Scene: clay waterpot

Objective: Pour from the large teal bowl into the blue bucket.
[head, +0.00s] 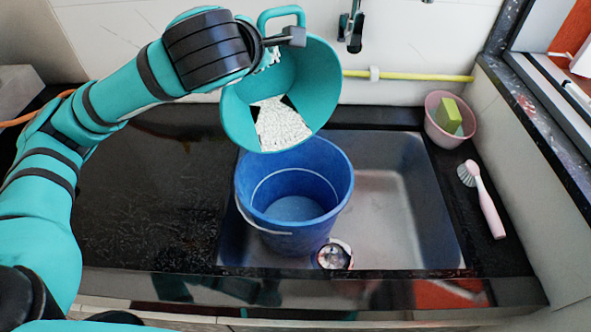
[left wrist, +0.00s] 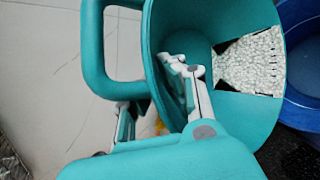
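The large teal bowl (head: 315,85), a handled vessel, is tilted in the air with its mouth facing down towards the front. White granules (head: 281,126) lie inside it near the lower rim. My left gripper (head: 291,37) is shut on its wall near the handle. In the left wrist view one finger of the gripper (left wrist: 158,95) is inside the bowl (left wrist: 240,20) and one outside. The blue bucket (head: 293,222) stands upright in the sink, below the bowl's lower rim. No granules show in its visible interior. My right gripper is not in view.
The bucket stands in the left part of a metal sink (head: 395,225); the right part is clear. A pink bowl (head: 436,120) with a green sponge (head: 448,115) and a pink brush (head: 484,200) are at right. A faucet (head: 351,30) and yellow pipe (head: 420,77) are behind.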

